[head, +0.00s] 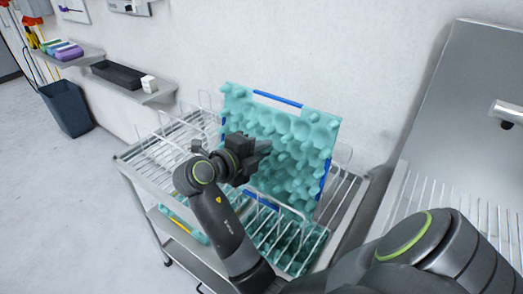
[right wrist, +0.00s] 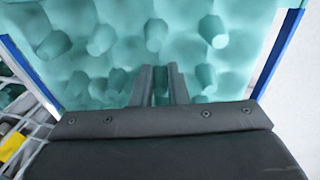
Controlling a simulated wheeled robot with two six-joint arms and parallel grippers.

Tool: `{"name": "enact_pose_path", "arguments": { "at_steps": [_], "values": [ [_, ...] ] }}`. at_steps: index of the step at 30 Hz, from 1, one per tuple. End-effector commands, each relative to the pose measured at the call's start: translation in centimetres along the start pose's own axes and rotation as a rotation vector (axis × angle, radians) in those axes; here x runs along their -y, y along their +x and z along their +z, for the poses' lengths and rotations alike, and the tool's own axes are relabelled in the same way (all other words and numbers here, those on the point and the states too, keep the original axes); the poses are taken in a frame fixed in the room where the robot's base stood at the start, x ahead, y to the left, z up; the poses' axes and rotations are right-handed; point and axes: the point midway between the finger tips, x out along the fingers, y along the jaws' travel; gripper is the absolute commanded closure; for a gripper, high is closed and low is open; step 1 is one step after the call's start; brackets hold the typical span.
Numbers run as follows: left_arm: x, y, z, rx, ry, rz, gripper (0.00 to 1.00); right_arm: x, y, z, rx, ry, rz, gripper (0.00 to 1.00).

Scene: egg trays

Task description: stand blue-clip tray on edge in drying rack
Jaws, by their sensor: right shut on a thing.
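The blue-clip tray (head: 295,125) is a teal, bumpy egg tray with blue clips along its edges. It stands on edge, leaning slightly, among the wires of the drying rack (head: 165,150) on top of a metal cart. My right gripper (head: 262,150) is in front of the tray's bumpy face and shut on it. In the right wrist view the two fingers (right wrist: 160,88) are close together against the tray (right wrist: 185,45), with blue strips at both sides. The exact grip point is hidden. The tray's lower edge is partly hidden by wires. My left gripper is not in view.
More teal tray material (head: 290,245) shows behind the rack's front wires. The cart's lower shelf (head: 180,245) holds teal and yellow items. A metal sink unit (head: 460,110) stands at the right. A wall shelf (head: 160,95) and dark bin (head: 68,108) are at the left.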

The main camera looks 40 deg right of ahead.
Motion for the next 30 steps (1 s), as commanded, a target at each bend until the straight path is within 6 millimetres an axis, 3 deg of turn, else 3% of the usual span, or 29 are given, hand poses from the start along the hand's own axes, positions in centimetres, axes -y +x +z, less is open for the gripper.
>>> {"name": "enact_pose_path", "arguments": {
  "at_steps": [11,12,18,30],
  "values": [
    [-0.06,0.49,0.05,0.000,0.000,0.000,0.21,-0.33,0.10,0.01,0.000,0.001,-0.001,1.00],
    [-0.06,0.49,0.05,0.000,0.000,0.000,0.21,-0.33,0.09,0.01,0.000,0.001,-0.001,0.85],
    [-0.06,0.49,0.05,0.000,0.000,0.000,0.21,-0.34,0.10,0.01,0.000,0.001,-0.001,0.61],
    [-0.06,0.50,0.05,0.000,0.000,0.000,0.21,-0.39,0.10,0.01,0.000,0.001,0.000,0.61]
  ]
}}
